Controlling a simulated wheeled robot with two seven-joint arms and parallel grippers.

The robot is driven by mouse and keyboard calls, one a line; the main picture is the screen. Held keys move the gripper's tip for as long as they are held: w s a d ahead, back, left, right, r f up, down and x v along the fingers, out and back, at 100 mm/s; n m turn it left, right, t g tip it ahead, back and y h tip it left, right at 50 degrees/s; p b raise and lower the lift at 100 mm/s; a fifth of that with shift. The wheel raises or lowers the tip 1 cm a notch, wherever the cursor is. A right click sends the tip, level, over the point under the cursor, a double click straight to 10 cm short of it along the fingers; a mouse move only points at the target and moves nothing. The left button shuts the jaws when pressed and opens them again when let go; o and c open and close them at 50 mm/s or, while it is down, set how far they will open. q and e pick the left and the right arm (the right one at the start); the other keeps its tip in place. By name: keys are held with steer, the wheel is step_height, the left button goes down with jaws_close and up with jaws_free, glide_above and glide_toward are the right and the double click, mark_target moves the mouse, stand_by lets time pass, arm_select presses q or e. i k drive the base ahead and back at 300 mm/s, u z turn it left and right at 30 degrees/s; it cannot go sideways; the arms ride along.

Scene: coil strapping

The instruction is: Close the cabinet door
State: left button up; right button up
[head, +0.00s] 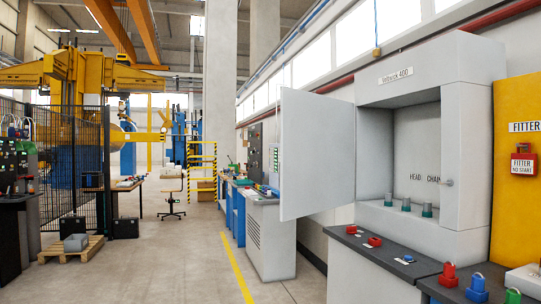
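A small knob or latch (447,182) shows at the cavity's right edge. Neither of my grippers is in view.
A dark-topped console (385,252) with red buttons juts out below the cabinet. Red, blue and green padlocks stand at the lower right. A yellow board (517,180) is right of the cabinet. The floor (180,265) ahead is clear, with a yellow line.

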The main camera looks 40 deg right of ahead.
mark_target(316, 167)
steer(key=u, duration=0.45)
steer(key=i, duration=0.85)
steer(key=z, duration=0.6)
steer(key=i, duration=2.5)
steer(key=z, duration=2.15)
steer(key=i, duration=1)
steer(key=z, duration=1.45)
steer(key=k, duration=1.2)
steer(key=u, duration=0.2)
steer(key=i, duration=0.45)
steer(key=u, duration=0.55)
steer(key=i, duration=0.9)
steer(key=z, duration=0.35)
